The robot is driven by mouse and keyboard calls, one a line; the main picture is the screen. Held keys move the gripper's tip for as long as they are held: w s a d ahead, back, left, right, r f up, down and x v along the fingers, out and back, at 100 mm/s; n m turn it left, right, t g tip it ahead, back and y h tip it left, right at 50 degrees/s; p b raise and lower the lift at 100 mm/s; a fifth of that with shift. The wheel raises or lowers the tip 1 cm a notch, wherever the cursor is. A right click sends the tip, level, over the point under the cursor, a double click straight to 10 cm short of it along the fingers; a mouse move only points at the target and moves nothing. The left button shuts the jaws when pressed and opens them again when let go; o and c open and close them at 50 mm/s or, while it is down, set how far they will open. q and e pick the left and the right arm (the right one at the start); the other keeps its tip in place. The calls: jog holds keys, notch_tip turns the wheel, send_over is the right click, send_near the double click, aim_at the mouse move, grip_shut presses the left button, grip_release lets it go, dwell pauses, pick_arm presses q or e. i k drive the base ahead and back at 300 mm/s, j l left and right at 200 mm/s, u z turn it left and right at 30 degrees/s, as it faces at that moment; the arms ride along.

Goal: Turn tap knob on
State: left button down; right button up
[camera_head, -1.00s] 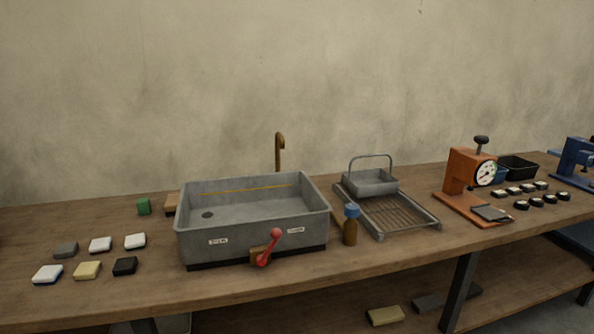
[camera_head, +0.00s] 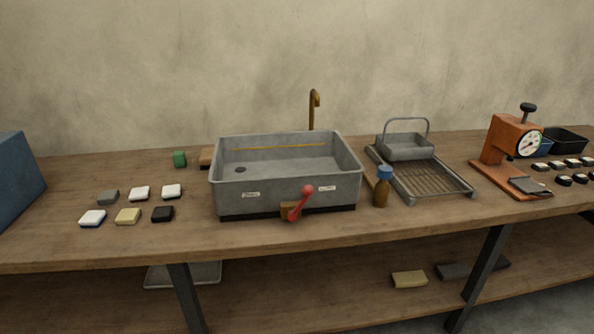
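The label text is too small to read. A brass spout (camera_head: 312,108) rises behind the sink's back wall. No water shows in the basin. Neither of my grippers is in view.
The wooden bench (camera_head: 120,240) is clear in front of the sink. Several small blocks lie left of it. A brown bottle with a blue cap (camera_head: 381,188) stands right of the lever, beside a drying rack (camera_head: 412,200). An orange dial gauge (camera_head: 510,140) stands farther right.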

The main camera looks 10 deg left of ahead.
aim_at(384, 172)
jog(key=i+l+u, duration=0.1)
jog(key=l, duration=0.6)
jog(key=i+l+u, duration=0.1)
jog(key=i+l, duration=0.15)
jog(key=l, duration=0.45)
jog(key=i+l+u, duration=0.15)
jog(key=l, duration=0.55)
jog(key=i+l+u, duration=0.1)
jog(key=l, duration=0.65)
jog(key=l+u, duration=0.1)
jog(key=l, duration=0.65)
jog(key=i, duration=0.05)
